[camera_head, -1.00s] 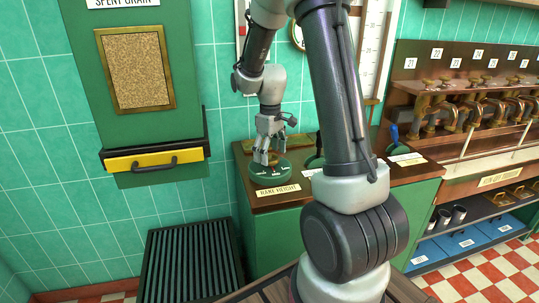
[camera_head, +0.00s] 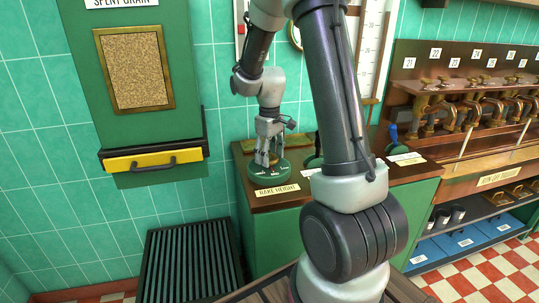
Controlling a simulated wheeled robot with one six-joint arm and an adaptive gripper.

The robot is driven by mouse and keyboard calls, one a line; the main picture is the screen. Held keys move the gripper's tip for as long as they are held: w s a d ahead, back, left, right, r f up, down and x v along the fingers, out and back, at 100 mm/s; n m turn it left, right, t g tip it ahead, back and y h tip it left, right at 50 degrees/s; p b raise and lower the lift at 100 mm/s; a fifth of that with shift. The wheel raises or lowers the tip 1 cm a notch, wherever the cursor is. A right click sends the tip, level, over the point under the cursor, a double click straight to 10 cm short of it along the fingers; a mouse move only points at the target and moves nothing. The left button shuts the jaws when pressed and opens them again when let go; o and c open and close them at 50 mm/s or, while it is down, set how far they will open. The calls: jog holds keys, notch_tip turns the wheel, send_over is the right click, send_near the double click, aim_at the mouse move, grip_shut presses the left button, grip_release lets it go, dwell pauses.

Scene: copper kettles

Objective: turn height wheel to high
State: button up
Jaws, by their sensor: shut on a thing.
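The height wheel (camera_head: 258,179) is a green round dial on the wooden top of the green console, behind a label reading "RAKE HEIGHT" (camera_head: 277,191). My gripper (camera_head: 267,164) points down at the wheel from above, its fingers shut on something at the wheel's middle. The fingers hide the part they hold. Small white marks show on the wheel's face, too small to read, so its setting cannot be told.
A green lever (camera_head: 314,150) stands right of the wheel, partly behind my arm. A blue-handled lever (camera_head: 393,134) is farther right. The spent grain panel (camera_head: 135,70) with a yellow drawer (camera_head: 154,162) is at left. A dark grate (camera_head: 190,262) lies below.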

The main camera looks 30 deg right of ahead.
jog(key=m, duration=0.4)
jog(key=shift+m, duration=0.3)
jog(key=m, duration=0.4)
jog(key=shift+a+m, duration=0.1)
jog(key=shift+m, duration=0.2)
jog(key=o, duration=1)
notch_tip(320, 180, up, 12)
dwell(0.7)
